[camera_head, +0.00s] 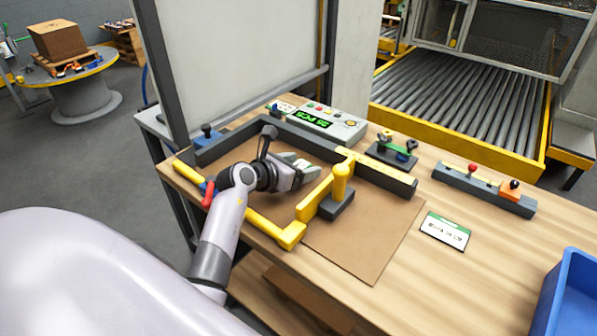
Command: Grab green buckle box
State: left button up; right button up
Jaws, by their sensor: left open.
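No box that I can surely call the green buckle box shows. My left gripper (306,172) is open over the brown board (375,235), inside the dark and yellow frame (384,180). Its fingers point right, toward the yellow upright handle (341,182), and partly hide one another. I cannot tell whether anything lies between them. My right gripper is out of view.
A grey control box with a green display (311,119) stands behind the frame. A green-striped white card (445,231) lies on the wooden table (400,290). A blue bin (575,290) is at the right edge. A dark bar with red and orange knobs (484,190) lies at right.

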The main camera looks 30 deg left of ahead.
pick_arm(q)
jog(key=shift+w, duration=0.1)
jog(key=c, duration=1.2)
jog(key=shift+o, duration=0.2)
